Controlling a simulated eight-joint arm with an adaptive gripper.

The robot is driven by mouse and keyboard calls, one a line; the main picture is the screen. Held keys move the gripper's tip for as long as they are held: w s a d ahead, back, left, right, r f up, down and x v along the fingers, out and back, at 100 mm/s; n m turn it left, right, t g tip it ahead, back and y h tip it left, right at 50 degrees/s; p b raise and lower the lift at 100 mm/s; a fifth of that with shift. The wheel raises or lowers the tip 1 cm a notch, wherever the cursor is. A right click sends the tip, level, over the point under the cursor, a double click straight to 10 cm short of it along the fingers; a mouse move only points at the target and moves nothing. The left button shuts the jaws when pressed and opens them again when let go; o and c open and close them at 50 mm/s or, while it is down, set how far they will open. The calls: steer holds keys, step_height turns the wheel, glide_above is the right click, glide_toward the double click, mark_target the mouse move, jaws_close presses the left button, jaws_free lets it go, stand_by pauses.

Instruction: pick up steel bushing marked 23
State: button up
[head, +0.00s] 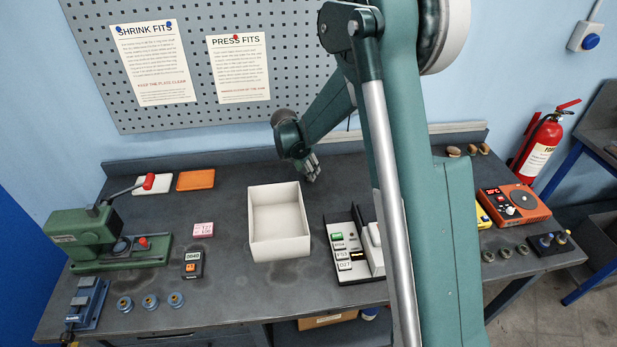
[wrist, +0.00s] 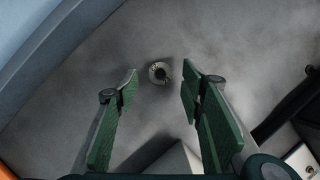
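A small, pale steel ring with a dark bore (wrist: 159,73) rests on the grey bench top in the wrist view. It is probably a bushing, but I can read no number on it. My gripper (wrist: 158,88) is open and empty, its green fingers apart to the left and right of the ring's position in the picture. The ring looks some way beyond the fingertips. In the head view my gripper (head: 312,174) hangs over the back of the bench, behind the white bin (head: 281,247). I cannot make out the ring there.
Several grey rings (head: 505,253) lie at the bench's right, and blue-and-metal rings (head: 149,301) at front left. A green press (head: 95,238), an orange tray (head: 196,180) and a labelled sorting stand (head: 345,262) surround the bin. The bench's raised back edge is close to my gripper.

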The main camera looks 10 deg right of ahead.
steer(key=shift+x, duration=1.4)
steer(key=c, duration=1)
